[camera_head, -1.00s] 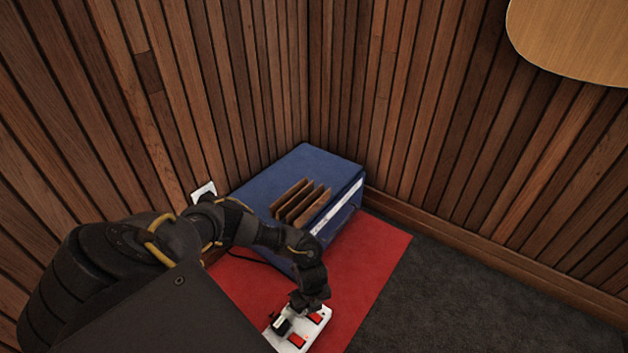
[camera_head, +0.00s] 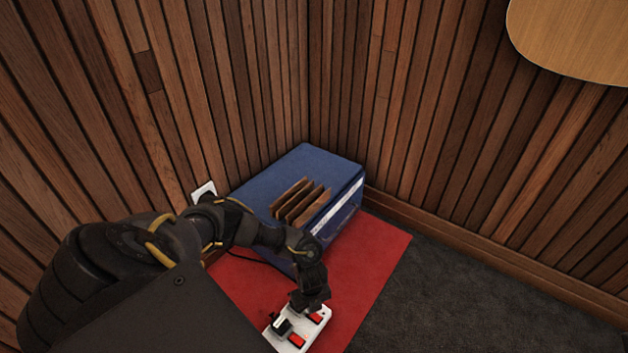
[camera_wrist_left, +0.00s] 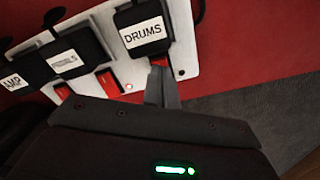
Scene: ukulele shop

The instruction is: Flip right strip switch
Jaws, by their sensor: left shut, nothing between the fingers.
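A white power strip (camera_head: 307,337) lies on the red mat, low in the head view. It fills the upper part of the left wrist view (camera_wrist_left: 187,40), with black plugs labelled AMP (camera_wrist_left: 12,82) and DRUMS (camera_wrist_left: 143,33) and a middle plug (camera_wrist_left: 75,55) whose label is hard to read. Red switches sit below the plugs. The right switch (camera_wrist_left: 160,62) is partly hidden by my left gripper (camera_wrist_left: 161,85), which is shut and empty, its tips at that switch; I cannot tell if they touch. A small light (camera_wrist_left: 129,87) glows beside the middle switch (camera_wrist_left: 107,80). My right gripper is not in view.
A blue box (camera_head: 310,165) with brown slats on top stands in the corner behind the strip. A white wall socket (camera_head: 203,190) is on the left wooden wall. The red mat (camera_head: 375,250) and dark carpet (camera_head: 450,300) are clear to the right.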

